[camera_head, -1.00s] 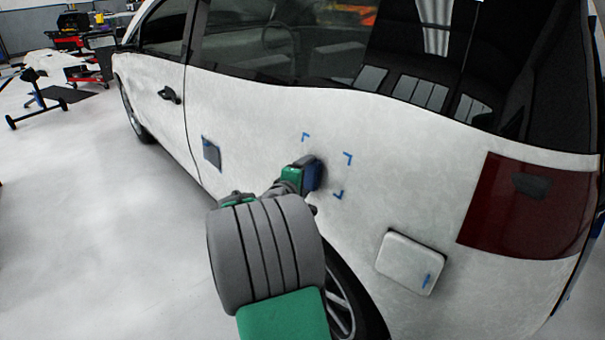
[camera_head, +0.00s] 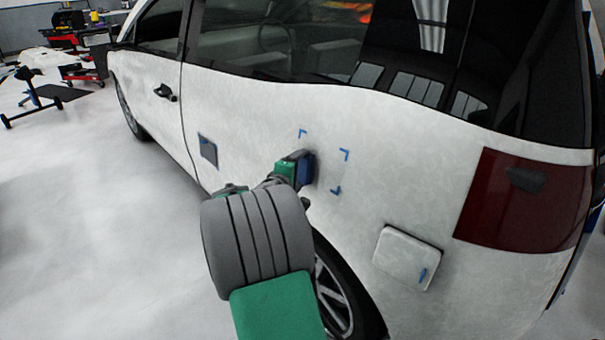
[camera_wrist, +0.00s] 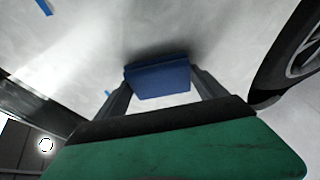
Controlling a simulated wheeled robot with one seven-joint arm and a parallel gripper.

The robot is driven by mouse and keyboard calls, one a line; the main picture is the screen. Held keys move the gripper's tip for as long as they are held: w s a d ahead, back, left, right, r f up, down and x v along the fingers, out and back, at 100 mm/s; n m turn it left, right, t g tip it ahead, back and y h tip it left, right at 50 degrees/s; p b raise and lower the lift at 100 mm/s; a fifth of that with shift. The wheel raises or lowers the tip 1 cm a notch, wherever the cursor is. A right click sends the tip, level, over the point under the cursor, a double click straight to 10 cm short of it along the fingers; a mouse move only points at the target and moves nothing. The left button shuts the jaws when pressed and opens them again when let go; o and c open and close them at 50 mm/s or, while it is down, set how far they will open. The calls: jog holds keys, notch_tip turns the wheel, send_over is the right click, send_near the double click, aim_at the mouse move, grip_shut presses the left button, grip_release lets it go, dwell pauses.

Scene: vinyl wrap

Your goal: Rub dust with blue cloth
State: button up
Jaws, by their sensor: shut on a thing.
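My gripper (camera_head: 298,168) is shut on the blue cloth (camera_head: 306,170), which looks like a flat blue pad. In the wrist view the blue cloth (camera_wrist: 160,78) sits between the two fingers of my gripper (camera_wrist: 160,90), close against the white car panel (camera_wrist: 215,40). I cannot tell if its whole face touches the panel. Blue corner marks (camera_head: 345,155) frame an area of the panel (camera_head: 400,170) around the cloth; the lower left corner is hidden by my arm. The panel has a mottled, dusty look, and single specks cannot be told apart.
A dark pad (camera_head: 208,150) is on the door left of my gripper. A pale square flap (camera_head: 407,258) with a blue strip lies lower right, and the rear wheel (camera_head: 335,295) is below. Red carts stand far back.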

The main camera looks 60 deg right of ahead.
jog(key=shift+w+a+r, duration=0.15)
jog(key=shift+a+r, duration=0.05)
jog(key=shift+a, duration=0.7)
jog(key=shift+w+a+r, duration=0.2)
jog(key=shift+a, duration=0.75)
jog(key=shift+w+a+r, duration=0.15)
jog(key=shift+a+r, duration=0.05)
jog(key=shift+a, duration=0.7)
jog(key=shift+a+p, duration=0.1)
jog(key=shift+p, duration=0.2)
jog(key=shift+w+a+r, duration=0.15)
jog(key=shift+a, duration=0.5)
jog(key=shift+w+a+r, duration=0.15)
jog(key=shift+a, duration=0.5)
